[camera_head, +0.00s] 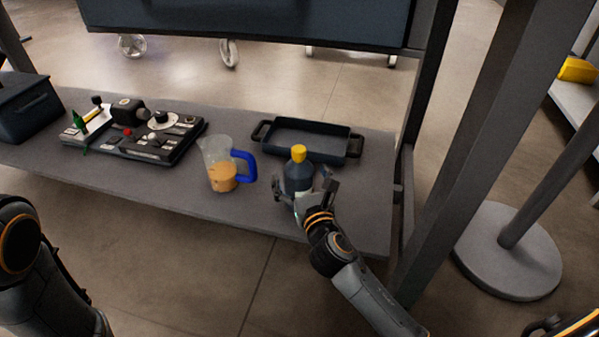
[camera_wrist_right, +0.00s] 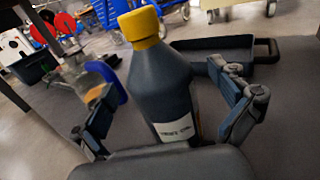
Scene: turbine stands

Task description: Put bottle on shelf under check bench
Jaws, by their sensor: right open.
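A dark bottle with a yellow cap (camera_head: 298,172) stands on the grey shelf (camera_head: 360,210), near its front edge. In the right wrist view the bottle (camera_wrist_right: 160,80) is close, with a white label low on its side. My right gripper (camera_head: 304,190) is open, with one finger on each side of the bottle; gaps show between the fingers and the bottle in the right wrist view (camera_wrist_right: 170,115). My left arm shows at the lower left, but its gripper is out of view.
A clear jug with a blue handle and orange liquid (camera_head: 222,172) stands left of the bottle. A dark tray (camera_head: 310,140) lies behind it. A tool panel (camera_head: 150,140) and a dark box (camera_head: 30,108) are further left. A dark post (camera_head: 420,120) rises at the right.

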